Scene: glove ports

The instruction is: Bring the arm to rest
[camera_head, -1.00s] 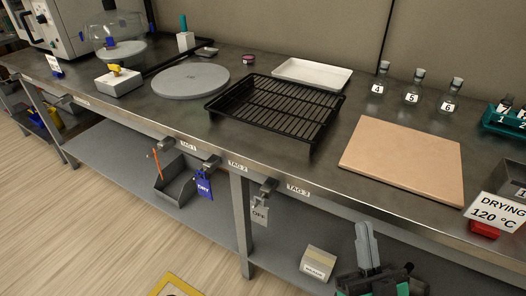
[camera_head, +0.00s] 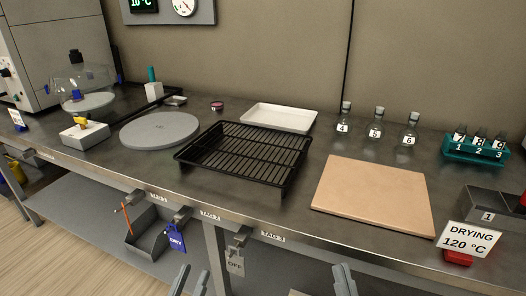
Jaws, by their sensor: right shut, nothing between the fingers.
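My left gripper (camera_head: 190,280) shows at the bottom edge, left of the middle, in front of the bench. My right gripper (camera_head: 344,280) shows at the bottom edge, right of the middle, also in front of the bench. Its fingers are together and empty. Both point upward, and the rest of both arms is below the picture.
The bench (camera_head: 262,213) carries a black rack (camera_head: 245,152), a tan board (camera_head: 374,195), a grey disc (camera_head: 160,129) and a white tray (camera_head: 279,117). Tags (camera_head: 175,238) hang from its front edge. A sign reading DRYING 120 °C (camera_head: 470,238) stands at right.

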